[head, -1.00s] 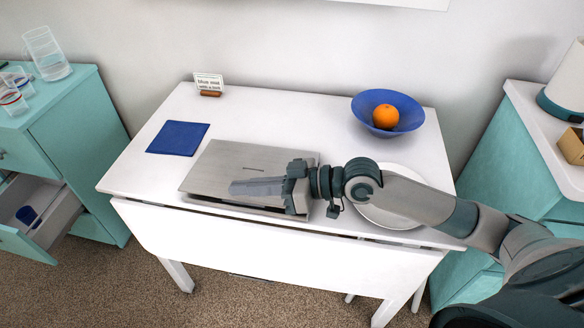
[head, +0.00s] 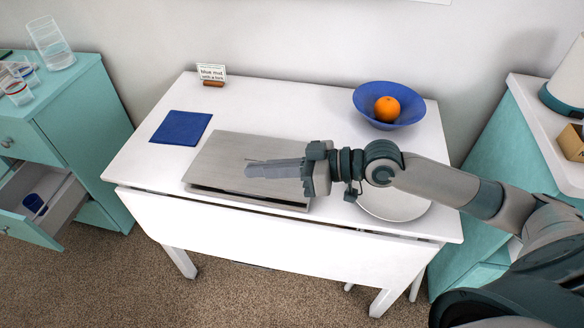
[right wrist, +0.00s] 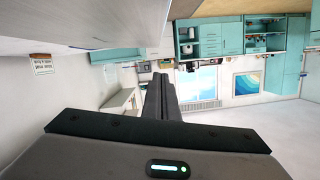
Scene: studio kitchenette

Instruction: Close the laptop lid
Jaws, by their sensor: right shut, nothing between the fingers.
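The grey laptop (head: 228,160) lies on the white table (head: 290,105), its lid down and looking almost flat. A thin dark gap shows along its front edge; I cannot tell whether the lid is fully closed. My right gripper (head: 248,170) reaches in from the right over the lid, shut and empty, with its fingers pointing left. Whether it touches the lid is unclear. The gripper and wrist hide part of the lid's right side. In the right wrist view the shut fingers (right wrist: 160,85) point away from the camera. My left gripper is not in view.
A blue mat (head: 181,128) and a small sign (head: 211,72) lie left of and behind the laptop. A blue bowl (head: 365,98) with an orange (head: 387,109) stands back right. A plate (head: 395,207) sits under my right arm. An open drawer (head: 62,205) is at left.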

